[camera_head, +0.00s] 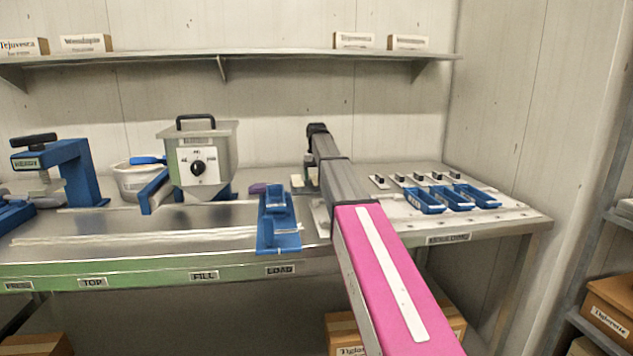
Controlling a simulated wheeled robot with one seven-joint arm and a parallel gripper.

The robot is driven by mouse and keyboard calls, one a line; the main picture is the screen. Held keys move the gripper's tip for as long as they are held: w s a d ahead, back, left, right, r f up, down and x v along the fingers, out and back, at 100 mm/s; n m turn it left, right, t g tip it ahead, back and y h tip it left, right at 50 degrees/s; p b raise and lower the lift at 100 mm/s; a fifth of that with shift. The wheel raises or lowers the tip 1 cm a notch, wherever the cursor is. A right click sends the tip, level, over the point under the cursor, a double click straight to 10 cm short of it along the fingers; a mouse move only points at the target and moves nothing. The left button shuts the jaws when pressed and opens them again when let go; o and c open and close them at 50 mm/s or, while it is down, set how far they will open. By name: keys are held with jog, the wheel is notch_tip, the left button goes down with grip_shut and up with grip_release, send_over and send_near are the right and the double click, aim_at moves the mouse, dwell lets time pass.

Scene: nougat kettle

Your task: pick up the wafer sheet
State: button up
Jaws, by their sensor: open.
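My pink and grey arm reaches over the steel bench, and my gripper (309,172) points down at its far end, toward the back of the bench. The gripper is small and partly hidden by my arm; it is open. A small pale, flat piece (297,181) shows at the gripper's left, low on the bench; it may be the wafer sheet, but I cannot tell for sure. I cannot tell whether the fingers are around it or above it. My arm hides the bench just right of it.
A blue fixture (278,228) stands at the front edge left of my arm. Farther left are a grey kettle (203,162) with a dial, a white tub (135,184) and a blue press (82,170). Blue trays (424,202) lie at right. A shelf (270,54) runs above.

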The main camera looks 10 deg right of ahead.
jog(key=c, duration=1)
jog(key=shift+r, duration=0.1)
